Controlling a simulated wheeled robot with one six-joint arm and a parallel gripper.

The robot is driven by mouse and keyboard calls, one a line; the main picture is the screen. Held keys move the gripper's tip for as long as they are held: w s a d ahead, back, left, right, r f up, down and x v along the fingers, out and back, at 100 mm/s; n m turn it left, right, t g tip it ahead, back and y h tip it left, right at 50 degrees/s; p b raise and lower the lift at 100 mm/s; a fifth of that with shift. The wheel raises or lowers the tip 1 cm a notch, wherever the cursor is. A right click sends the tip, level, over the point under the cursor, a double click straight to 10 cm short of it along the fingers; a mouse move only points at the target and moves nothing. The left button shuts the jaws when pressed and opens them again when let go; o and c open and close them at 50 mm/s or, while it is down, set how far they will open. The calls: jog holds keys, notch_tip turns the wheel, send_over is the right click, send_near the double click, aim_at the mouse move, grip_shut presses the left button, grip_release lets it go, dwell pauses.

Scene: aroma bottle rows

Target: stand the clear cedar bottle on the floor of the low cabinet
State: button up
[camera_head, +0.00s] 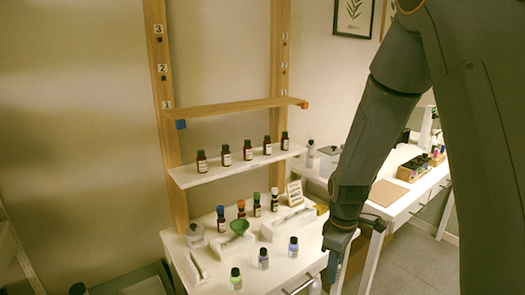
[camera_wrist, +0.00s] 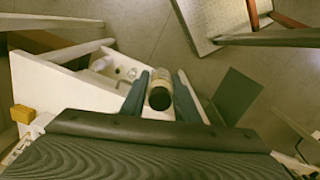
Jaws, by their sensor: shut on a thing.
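My gripper (camera_head: 334,262) points down beside the front right corner of the white table in the head view. In the wrist view my gripper (camera_wrist: 160,78) has its two dark fingers on either side of a small bottle (camera_wrist: 160,91), shut on it. The bottle has a pale, see-through body and a dark round end toward the camera. Its label cannot be read. In the head view a pale bit (camera_head: 315,286) shows below the gripper, perhaps the same bottle. I cannot make out the low cabinet for certain in either view.
A white shelf (camera_head: 215,175) above holds a row of brown bottles. Another white table (camera_head: 405,205) stands at the right. Grey floor (camera_head: 412,262) lies open between.

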notch_tip(320, 180, down, 14)
jog(key=w+m+b, duration=0.3)
jog(key=m, duration=0.7)
jog(key=shift+m, duration=0.3)
